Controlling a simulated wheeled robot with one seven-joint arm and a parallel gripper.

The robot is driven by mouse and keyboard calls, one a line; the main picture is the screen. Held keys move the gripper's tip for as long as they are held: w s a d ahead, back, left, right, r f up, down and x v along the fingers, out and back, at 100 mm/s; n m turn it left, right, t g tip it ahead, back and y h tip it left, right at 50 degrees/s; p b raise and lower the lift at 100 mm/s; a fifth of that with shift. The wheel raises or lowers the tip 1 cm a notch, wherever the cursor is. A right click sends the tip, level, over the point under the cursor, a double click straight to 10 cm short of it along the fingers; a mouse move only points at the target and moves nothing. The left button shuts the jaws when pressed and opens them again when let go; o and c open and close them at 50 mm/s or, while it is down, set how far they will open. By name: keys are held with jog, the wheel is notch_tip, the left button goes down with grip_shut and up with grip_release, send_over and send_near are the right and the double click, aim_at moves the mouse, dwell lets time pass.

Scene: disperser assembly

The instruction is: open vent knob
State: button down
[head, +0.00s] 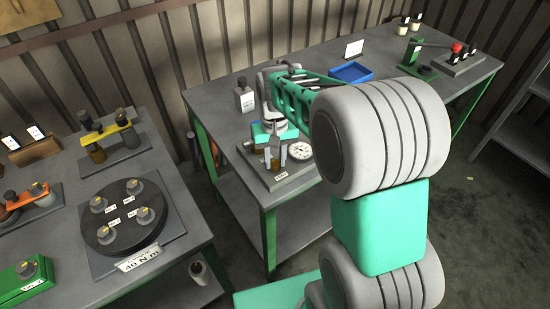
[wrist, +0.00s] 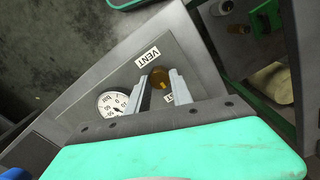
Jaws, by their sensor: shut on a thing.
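An amber-brown round part (wrist: 160,77), which I take to be the vent knob, sits between the two fingers of my gripper (wrist: 159,75) in the wrist view. The fingers are closed on its sides. A second label is partly hidden between the fingers. In the head view my gripper (head: 273,140) points down over the plate (head: 285,182), and the knob's turn cannot be made out there.
A round white gauge (wrist: 113,104) is on the same plate, close to one finger; it also shows in the head view (head: 300,151). A blue tray (head: 351,72) lies farther back. A second table with a black disc (head: 124,213) is at left.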

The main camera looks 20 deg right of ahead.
jog(key=n, duration=0.4)
jog(key=shift+r+n, duration=0.1)
jog(key=shift+n, duration=0.2)
jog(key=n, duration=0.3)
jog(key=shift+n, duration=0.4)
jog(key=n, duration=0.3)
jog(key=shift+a+n+p, duration=0.1)
jog(key=shift+n+p, duration=0.2)
jog(key=shift+n, duration=1.8)
jog(key=c, duration=1.1)
grip_release()
